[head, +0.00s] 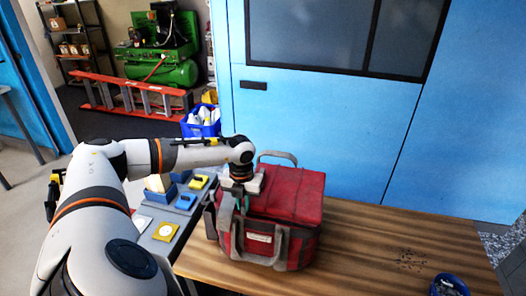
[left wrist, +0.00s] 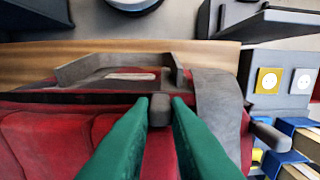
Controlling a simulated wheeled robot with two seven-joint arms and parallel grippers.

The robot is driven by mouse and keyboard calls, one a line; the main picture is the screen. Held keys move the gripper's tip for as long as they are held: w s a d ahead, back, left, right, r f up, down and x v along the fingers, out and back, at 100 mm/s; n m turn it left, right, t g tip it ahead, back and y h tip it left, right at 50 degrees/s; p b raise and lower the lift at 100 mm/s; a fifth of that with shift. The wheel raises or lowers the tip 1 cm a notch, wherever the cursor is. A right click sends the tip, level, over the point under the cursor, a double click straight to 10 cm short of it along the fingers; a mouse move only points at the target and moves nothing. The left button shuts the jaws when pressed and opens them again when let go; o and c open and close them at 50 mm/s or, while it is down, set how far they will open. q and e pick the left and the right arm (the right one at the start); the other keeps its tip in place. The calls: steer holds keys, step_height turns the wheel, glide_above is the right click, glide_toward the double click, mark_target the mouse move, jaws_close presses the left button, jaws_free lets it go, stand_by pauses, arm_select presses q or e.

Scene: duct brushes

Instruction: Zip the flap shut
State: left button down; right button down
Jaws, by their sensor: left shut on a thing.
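The red bag (head: 293,192) with grey straps and a handle stands on the wooden table. Its flap (left wrist: 50,140) lies over the top, and a dark seam runs along the edge nearest the grey front handle (left wrist: 110,65). My left gripper (head: 241,203) is at the bag's top front left edge, pointing down. In the left wrist view its green fingers (left wrist: 160,110) are shut on a small grey zip pull (left wrist: 160,105) at the seam. How far the zip is closed I cannot tell. My right gripper is not in view.
The wooden table (head: 385,245) is mostly clear right of the bag. A small blue container (head: 448,284) stands at its front right. Left of the bag, a grey surface holds yellow and blue pieces (head: 165,231). A blue bin (head: 202,127) and red ladder (head: 130,98) are behind.

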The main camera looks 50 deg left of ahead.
arm_select(q)
steer(key=shift+s+a+r, duration=0.1)
steer(key=shift+s+a, duration=0.2)
steer(key=shift+a, duration=0.4)
steer(key=c, duration=1.5)
jaws_free()
steer(key=shift+o, duration=0.6)
steer(key=shift+s, duration=0.1)
